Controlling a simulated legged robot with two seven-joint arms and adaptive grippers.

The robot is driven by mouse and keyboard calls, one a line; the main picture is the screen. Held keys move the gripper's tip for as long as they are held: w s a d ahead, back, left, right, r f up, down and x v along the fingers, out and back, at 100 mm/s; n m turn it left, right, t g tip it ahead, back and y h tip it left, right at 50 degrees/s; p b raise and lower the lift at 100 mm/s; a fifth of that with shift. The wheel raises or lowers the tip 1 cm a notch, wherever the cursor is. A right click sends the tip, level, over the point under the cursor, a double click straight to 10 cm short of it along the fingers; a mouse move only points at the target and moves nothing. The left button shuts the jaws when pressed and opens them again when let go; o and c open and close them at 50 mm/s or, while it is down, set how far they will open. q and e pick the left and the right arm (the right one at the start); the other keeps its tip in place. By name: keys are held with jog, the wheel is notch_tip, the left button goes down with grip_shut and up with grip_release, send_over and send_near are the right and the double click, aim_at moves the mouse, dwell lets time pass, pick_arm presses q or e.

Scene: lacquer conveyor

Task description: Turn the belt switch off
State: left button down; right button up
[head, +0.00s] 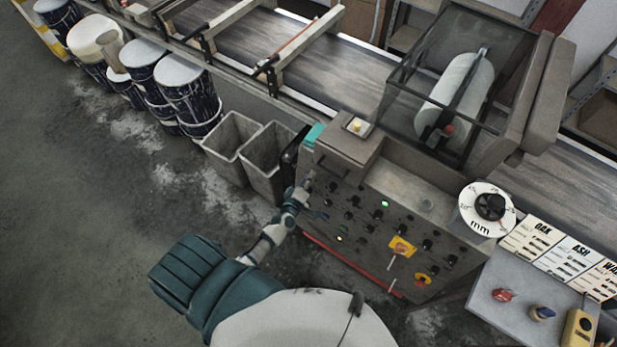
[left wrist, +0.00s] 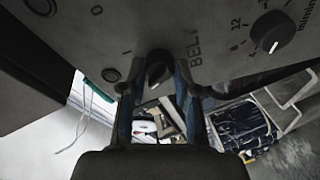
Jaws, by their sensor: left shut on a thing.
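The belt switch (left wrist: 158,66) is a dark rotary knob on the grey control panel (head: 365,225), beside the printed word BELT in the left wrist view. The marks 0 and 1 are printed on the panel near it. My left gripper (head: 306,184) is at the upper left part of the panel face. In the left wrist view its two fingers (left wrist: 160,82) stand on both sides of the knob and are shut on it. The fingers partly cover the knob, and I cannot tell which mark it points to. In the head view the gripper hides the switch. My right gripper is not in view.
Other knobs, a green lamp (head: 384,203) and a yellow-backed control (head: 402,247) share the panel. A numbered dial knob (left wrist: 272,32) is nearby. Grey bins (head: 232,140) stand left of the panel. The conveyor (head: 330,70) runs behind. Open floor lies at left.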

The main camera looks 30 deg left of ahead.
pick_arm(q)
jog(key=shift+a, duration=0.15)
dwell(0.4)
jog(key=c, duration=0.8)
grip_release()
jog(key=shift+c, duration=0.2)
jog(key=v, duration=1.2)
jog(key=shift+a+f, duration=0.1)
jog(key=shift+f, duration=0.05)
jog(key=s+d+f+m+g+h, duration=0.1)
jog(key=s+d+f+m+g, duration=0.4)
jog(key=f, duration=0.7)
jog(key=s+f+m+g+h, duration=0.25)
jog(key=s+f, duration=0.35)
jog(key=f, duration=0.6)
jog(key=s+f+m+g, duration=0.2)
jog(key=s+f+m, duration=0.1)
jog(key=s, duration=0.4)
jog(key=s+f+m+g+y, duration=0.1)
jog(key=s+f+m+g, duration=0.2)
jog(key=s+f, duration=0.3)
jog(key=s+f+m+g, duration=0.2)
jog(key=s+f+m, duration=0.1)
jog(key=s, duration=0.7)
jog(key=shift+s+f, duration=0.25)
jog(key=shift+f, duration=0.65)
